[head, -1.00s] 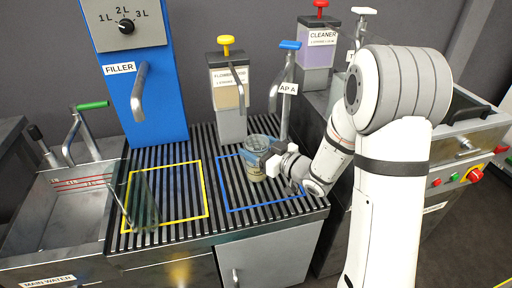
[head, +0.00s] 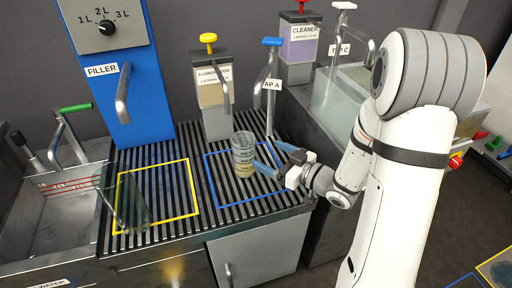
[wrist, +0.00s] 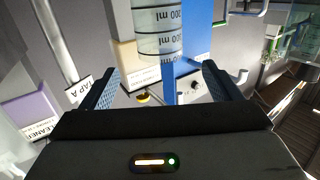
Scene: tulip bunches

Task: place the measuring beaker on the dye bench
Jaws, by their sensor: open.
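The measuring beaker (head: 243,153) is clear with volume marks and yellowish contents low down. It stands upright on the slatted bench top (head: 164,163), inside the blue outline (head: 222,203). My gripper (head: 259,160) is open to the right of it, its blue-padded fingers pointing at the beaker. In the wrist view the beaker (wrist: 158,30) shows ahead, centred between the spread fingers (wrist: 161,82) and just beyond their tips. Nothing is held. I cannot tell from labels whether this slatted bench is the dye bench.
A blue filler (head: 118,70), a flower food dispenser (head: 212,95) and the TAP A pipe (head: 268,90) stand behind. A clear glass-like object (head: 132,205) is in the yellow outline (head: 188,180). A sink (head: 55,210) is at left, a cleaner dispenser (head: 299,45) at back right.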

